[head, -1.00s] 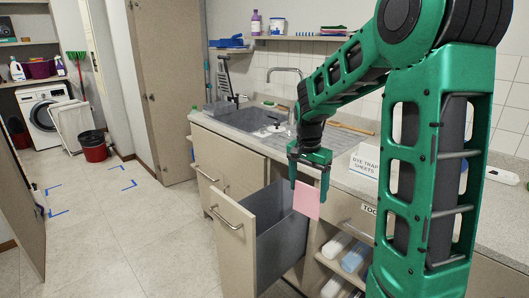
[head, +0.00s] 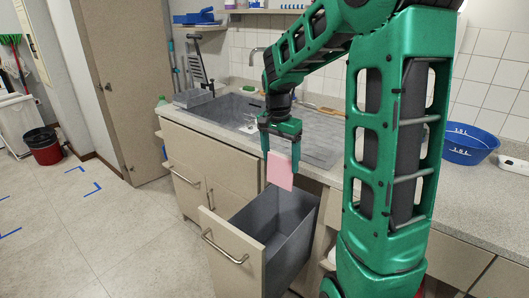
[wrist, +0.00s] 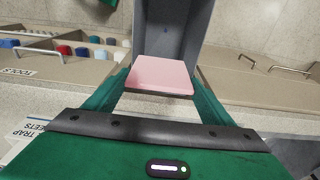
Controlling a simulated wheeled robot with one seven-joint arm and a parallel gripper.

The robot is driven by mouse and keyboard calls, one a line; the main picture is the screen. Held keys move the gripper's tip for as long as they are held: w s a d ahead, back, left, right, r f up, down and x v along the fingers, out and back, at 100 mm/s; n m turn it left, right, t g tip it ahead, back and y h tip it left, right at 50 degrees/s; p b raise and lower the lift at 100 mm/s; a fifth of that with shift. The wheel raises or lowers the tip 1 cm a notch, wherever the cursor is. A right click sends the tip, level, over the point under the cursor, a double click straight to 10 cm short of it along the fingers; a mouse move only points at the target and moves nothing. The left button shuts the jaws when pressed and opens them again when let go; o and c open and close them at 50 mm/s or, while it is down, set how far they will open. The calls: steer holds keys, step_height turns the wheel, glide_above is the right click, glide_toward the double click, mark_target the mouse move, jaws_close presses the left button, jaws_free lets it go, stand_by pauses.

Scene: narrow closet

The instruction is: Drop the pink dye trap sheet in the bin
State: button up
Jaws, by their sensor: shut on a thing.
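The pink dye trap sheet (head: 280,170) hangs from my gripper (head: 280,160). My gripper is shut on the sheet. In the wrist view the sheet (wrist: 161,75) lies between the fingertips (wrist: 160,86). The grey bin (head: 302,216) is in a pulled-out drawer under the counter, with its top open. In the head view the sheet is above the bin's back part, near the counter edge. In the wrist view the bin (wrist: 178,30) shows beyond the sheet. The bin's floor is partly hidden.
The drawer front (head: 232,250) with its handle stands out into the aisle. The counter with a grey sink (head: 235,112) runs behind. A blue basin (head: 468,145) sits on the counter at right. A red and black bucket (head: 43,146) stands on the floor at far left.

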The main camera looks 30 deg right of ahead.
mark_target(278, 182)
steer(key=shift+w+a+f, duration=0.1)
steer(key=shift+w+f, duration=0.1)
steer(key=shift+f, duration=1.35)
steer(key=shift+w+f, duration=0.2)
steer(key=shift+f, duration=1.3)
steer(key=o, duration=1.3)
steer(key=r, duration=0.3)
steer(key=a+r, duration=0.1)
steer(key=r, duration=0.6)
steer(key=shift+s+a+r, duration=0.15)
steer(key=shift+r, duration=0.2)
